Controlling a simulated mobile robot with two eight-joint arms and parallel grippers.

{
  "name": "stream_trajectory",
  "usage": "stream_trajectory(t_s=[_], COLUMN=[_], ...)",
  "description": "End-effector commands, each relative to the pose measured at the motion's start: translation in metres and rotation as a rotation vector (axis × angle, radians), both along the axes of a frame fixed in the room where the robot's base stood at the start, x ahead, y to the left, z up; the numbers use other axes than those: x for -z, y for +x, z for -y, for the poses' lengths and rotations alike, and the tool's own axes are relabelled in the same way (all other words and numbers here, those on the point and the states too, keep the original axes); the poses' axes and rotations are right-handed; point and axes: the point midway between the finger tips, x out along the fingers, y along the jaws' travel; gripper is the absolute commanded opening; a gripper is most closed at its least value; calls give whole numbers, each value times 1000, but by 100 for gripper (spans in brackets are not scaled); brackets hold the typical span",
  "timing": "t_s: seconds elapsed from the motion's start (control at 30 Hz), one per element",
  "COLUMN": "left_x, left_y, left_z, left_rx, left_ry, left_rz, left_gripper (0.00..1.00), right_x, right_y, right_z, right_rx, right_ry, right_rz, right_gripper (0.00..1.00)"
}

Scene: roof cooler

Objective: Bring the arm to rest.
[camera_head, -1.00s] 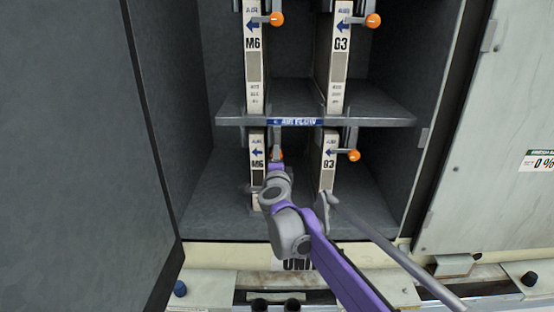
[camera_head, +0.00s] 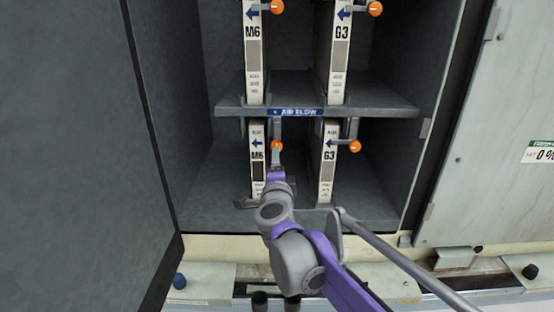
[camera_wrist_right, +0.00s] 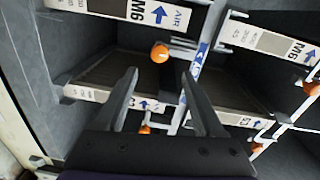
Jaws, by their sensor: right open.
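My right arm (camera_head: 300,262), grey and purple, comes in from the lower right in the head view and reaches to the front of the open cabinet. In the right wrist view my right gripper (camera_wrist_right: 160,84) is open. Its two dark fingers stand apart, with nothing held between them. Beyond them are an orange knob (camera_wrist_right: 160,52) and a filter face. In the head view the wrist covers most of the gripper and the foot of the lower M6 filter (camera_head: 258,160). My left gripper is not in view.
The cabinet shelf (camera_head: 235,108) carries upper M6 (camera_head: 253,60) and G3 (camera_head: 339,60) filters. A lower G3 filter (camera_head: 328,170) stands below. Orange knobs (camera_head: 355,146) stick out beside the filters. A dark door (camera_head: 70,150) stands left, a pale panel (camera_head: 490,150) right.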

Motion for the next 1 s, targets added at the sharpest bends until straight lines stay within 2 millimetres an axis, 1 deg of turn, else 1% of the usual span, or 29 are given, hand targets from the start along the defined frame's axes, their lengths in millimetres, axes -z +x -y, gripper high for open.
stream_trajectory(t_s=[0.03,0.13,0.53,0.6,0.67,0.77,0.83,0.87,0.9,0.97,1.0], left_x=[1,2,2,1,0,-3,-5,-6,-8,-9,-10], left_y=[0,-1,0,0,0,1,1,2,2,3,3], left_z=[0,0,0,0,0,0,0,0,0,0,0], left_rx=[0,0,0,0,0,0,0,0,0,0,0], left_ry=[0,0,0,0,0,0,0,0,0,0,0], left_rz=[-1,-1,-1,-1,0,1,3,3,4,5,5], left_gripper=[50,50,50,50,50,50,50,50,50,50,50], right_x=[0,0,-1,-2,-2,7,28,42,63,94,115], right_y=[-7,-14,-18,-23,-32,-62,-94,-111,-133,-165,-185], right_z=[-1,-1,0,3,6,13,22,27,34,47,57], right_rx=[-2,-2,-4,-26,-71,-197,-309,-358,-422,-501,-547], right_ry=[0,0,-5,-35,-93,-265,-433,-509,-609,-740,-815], right_rz=[0,0,1,5,8,-2,-40,-67,-110,-183,-236], right_gripper=[70,70,70,70,70,70,70,70,70,70,70])
